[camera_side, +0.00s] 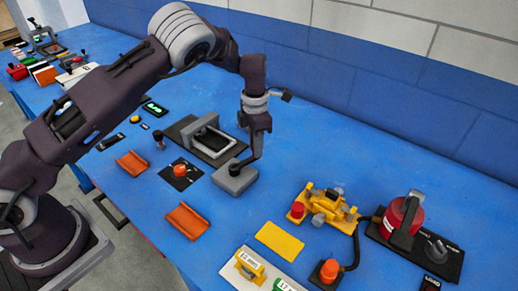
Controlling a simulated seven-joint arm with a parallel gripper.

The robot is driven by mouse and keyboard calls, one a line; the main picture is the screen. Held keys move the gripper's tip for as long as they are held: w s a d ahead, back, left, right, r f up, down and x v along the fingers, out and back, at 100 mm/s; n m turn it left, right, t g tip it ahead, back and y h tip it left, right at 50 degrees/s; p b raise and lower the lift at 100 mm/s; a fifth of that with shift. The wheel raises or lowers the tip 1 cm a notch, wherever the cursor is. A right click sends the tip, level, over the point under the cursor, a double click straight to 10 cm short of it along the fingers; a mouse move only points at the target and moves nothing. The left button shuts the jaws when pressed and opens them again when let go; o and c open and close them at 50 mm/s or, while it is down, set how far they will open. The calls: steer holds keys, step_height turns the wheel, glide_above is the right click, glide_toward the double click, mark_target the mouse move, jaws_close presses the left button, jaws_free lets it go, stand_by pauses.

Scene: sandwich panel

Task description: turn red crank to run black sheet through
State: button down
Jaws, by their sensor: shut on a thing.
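My gripper (257,124) points down over the middle of the blue table. It is shut on a thin, dark, curved stem (247,160) that reaches down to a flat grey block (235,179). The block appears to be on or just above the table; I cannot tell which. I cannot make out a red crank for certain. A yellow machine (328,205) to the right has a red round part (297,211) at its left end. A black sheet is not clearly identifiable.
A grey frame on a black base (212,143) stands just behind the block. A black plate with a red knob (180,171) is to its left. Orange trays (187,221), a yellow sheet (279,240) and a red device (402,218) stand around. The table's back right is clear.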

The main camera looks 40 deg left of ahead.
steer(key=shift+a+n, duration=1.05)
steer(key=shift+n, duration=0.45)
steer(key=shift+a, duration=0.1)
steer(key=c, duration=1.3)
jaws_free()
steer(key=shift+o, duration=0.2)
steer(key=shift+w, duration=0.1)
